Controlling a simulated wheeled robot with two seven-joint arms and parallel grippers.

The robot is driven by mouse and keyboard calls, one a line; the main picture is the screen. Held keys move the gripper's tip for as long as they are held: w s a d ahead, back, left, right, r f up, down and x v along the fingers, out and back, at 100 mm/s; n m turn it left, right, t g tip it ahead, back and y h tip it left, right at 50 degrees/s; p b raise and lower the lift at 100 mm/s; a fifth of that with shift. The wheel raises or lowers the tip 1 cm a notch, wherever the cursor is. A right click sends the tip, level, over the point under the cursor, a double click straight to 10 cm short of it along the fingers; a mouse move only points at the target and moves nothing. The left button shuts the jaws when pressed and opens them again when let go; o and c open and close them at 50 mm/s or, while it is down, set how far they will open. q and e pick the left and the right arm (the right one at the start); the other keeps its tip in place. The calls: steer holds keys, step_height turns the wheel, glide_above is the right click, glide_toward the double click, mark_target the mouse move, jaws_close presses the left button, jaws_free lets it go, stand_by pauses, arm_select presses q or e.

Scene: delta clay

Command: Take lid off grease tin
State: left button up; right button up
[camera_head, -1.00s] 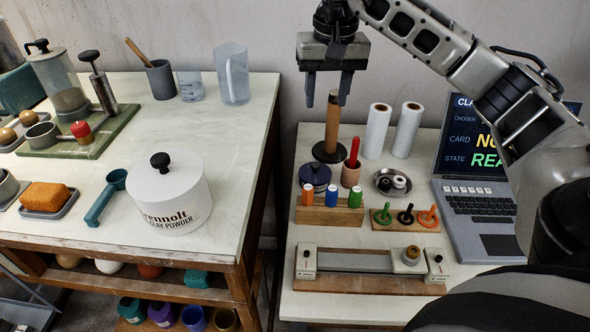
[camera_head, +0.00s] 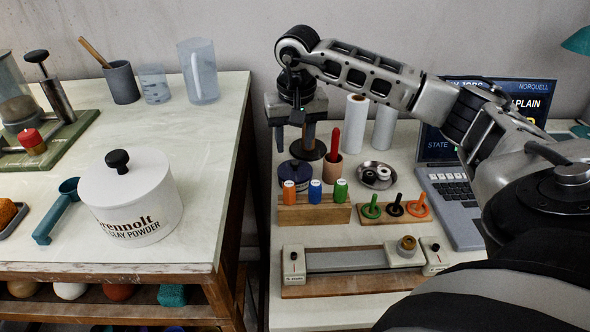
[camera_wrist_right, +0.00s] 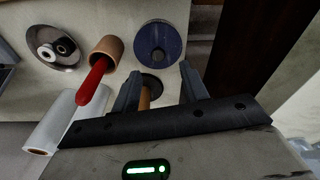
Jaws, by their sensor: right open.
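The grease tin, which I take to be the squat dark blue round tin (camera_head: 295,174), stands at the left of the right-hand table, behind the wooden block of spools. Its round lid shows from above in the right wrist view (camera_wrist_right: 158,43), with a small knob at its centre. My right gripper (camera_head: 295,143) is open and empty, pointing down above and a little behind the tin. In the right wrist view the tin lies just beyond the open fingertips (camera_wrist_right: 160,80), apart from them. My left gripper is not in view.
A dark-based wooden post (camera_wrist_right: 148,92) stands behind the tin, partly hidden by my gripper. A cup with a red-handled tool (camera_head: 333,165), a spool block (camera_head: 314,215), a metal dish (camera_head: 375,174) and white rolls (camera_head: 355,124) crowd around. A gap separates the white-lidded pot's table (camera_head: 200,150).

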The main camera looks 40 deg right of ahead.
mark_target(295, 162)
step_height(295, 162, down, 5)
steer(key=shift+d+f, duration=0.1)
steer(key=shift+c, duration=0.3)
jaws_close()
